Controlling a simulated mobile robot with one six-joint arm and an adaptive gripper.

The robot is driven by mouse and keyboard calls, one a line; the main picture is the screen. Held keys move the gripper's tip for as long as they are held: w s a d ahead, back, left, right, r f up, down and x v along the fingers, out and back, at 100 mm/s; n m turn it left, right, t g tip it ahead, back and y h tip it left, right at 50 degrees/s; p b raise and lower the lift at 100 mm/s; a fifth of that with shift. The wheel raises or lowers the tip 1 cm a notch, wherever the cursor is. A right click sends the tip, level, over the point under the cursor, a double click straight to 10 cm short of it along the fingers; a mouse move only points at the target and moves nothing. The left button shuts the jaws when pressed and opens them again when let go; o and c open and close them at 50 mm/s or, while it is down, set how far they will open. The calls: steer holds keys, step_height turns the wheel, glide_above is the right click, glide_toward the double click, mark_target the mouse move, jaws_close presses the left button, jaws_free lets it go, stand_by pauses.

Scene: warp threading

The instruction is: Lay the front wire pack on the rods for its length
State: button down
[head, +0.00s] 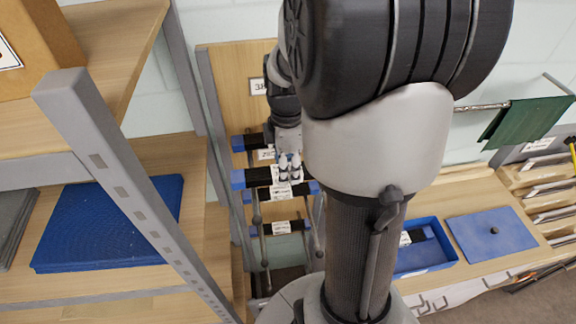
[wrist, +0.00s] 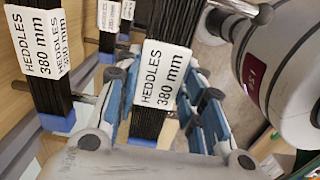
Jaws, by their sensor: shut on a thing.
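My gripper (head: 289,166) is shut on a black wire pack with blue ends (head: 238,179). In the wrist view the pack (wrist: 153,115) stands between my fingers (wrist: 158,98), its white label reading HEDDLES 380 mm. The held pack lies crosswise over the rods (head: 265,248) in the head view; I cannot tell whether it touches them. Another wire pack (wrist: 48,85), with the same label and a blue end, is beside it on the left. It also shows behind, near the board (head: 240,142). A further pack (head: 283,228) hangs lower on the rods.
A grey shelf post (head: 130,180) and wooden shelves with a blue mat (head: 110,222) stand at left. A labelled board (head: 232,85) is behind the rods. A blue tray (head: 437,262) holding a dark pack and a blue lid (head: 492,232) lie on the right bench.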

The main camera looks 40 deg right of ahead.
steer(key=shift+f+b, duration=0.4)
steer(key=shift+f, duration=0.1)
steer(key=c, duration=1)
jaws_free()
steer(key=shift+o, duration=0.2)
step_height(320, 180, up, 12)
steer(key=s+a+f+m+t+b, duration=0.2)
steer(key=s+a+f+m+b, duration=0.3)
steer(key=a+f+b, duration=0.4)
steer(key=s+a+f+m+t+b, duration=0.2)
steer(key=s+a+f+m+b, duration=0.4)
steer(key=a+f+b, duration=0.3)
steer(key=shift+s+a+f+m+t+b, duration=0.3)
steer(key=shift+a+f+b, duration=0.05)
steer(key=shift+f+b, duration=0.4)
